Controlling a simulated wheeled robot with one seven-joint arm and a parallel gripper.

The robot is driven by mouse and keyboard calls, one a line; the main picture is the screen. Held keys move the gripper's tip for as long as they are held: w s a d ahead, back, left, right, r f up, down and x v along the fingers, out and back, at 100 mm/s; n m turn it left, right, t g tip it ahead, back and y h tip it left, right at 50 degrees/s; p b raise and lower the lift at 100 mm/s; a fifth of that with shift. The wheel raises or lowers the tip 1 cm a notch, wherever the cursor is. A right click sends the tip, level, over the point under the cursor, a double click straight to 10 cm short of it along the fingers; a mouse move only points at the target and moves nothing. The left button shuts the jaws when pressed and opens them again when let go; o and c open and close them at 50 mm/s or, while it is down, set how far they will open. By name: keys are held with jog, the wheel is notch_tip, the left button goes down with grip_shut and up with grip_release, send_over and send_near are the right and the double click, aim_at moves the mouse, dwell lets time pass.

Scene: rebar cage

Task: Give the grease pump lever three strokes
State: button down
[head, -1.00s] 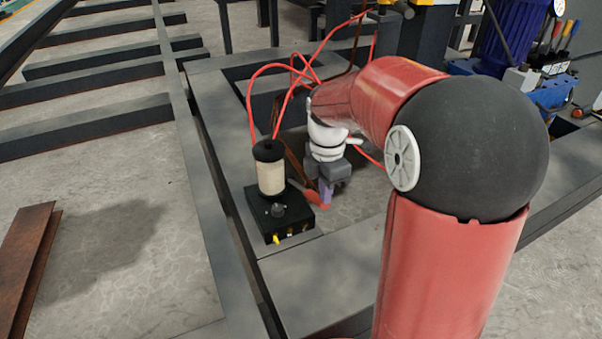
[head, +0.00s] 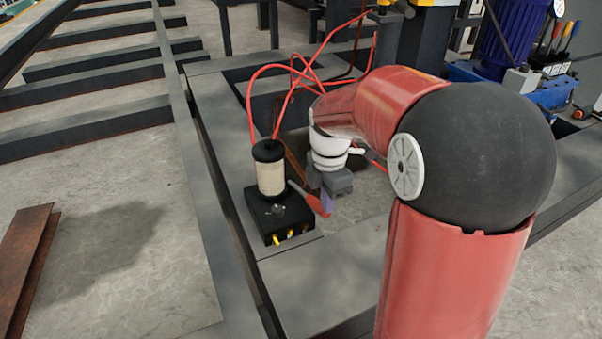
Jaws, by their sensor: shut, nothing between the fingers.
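The grease pump (head: 280,224) is a black box with a cream cylindrical reservoir (head: 271,179) on top, capped in black. It sits on the grey steel frame left of my arm. Its lever shows as a grey rod (head: 297,189) slanting down to the right to a red handle (head: 318,204).
Red hoses (head: 250,100) loop from the pump toward the back of the frame. The frame's front beam (head: 330,270) is bare. A blue machine (head: 550,92) stands at the back right. Rusty steel beams (head: 30,250) lie at the far left.

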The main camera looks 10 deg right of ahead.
jog(key=shift+s+d+f+b, duration=0.1)
jog(key=shift+s+f+b, duration=0.2)
jog(key=shift+f, duration=0.35)
jog(key=w+a+r+p, duration=0.1)
jog(key=w+r+p, duration=0.6)
jog(key=r+p, duration=0.3)
jog(key=shift+a+r+p, duration=0.2)
jog(key=shift+r+p, duration=0.05)
jog(key=shift+p, duration=0.6)
jog(key=shift+s+f, duration=0.1)
jog(key=shift+s+d+f+b, duration=0.1)
jog(key=shift+s+f+b, duration=0.3)
dwell(0.4)
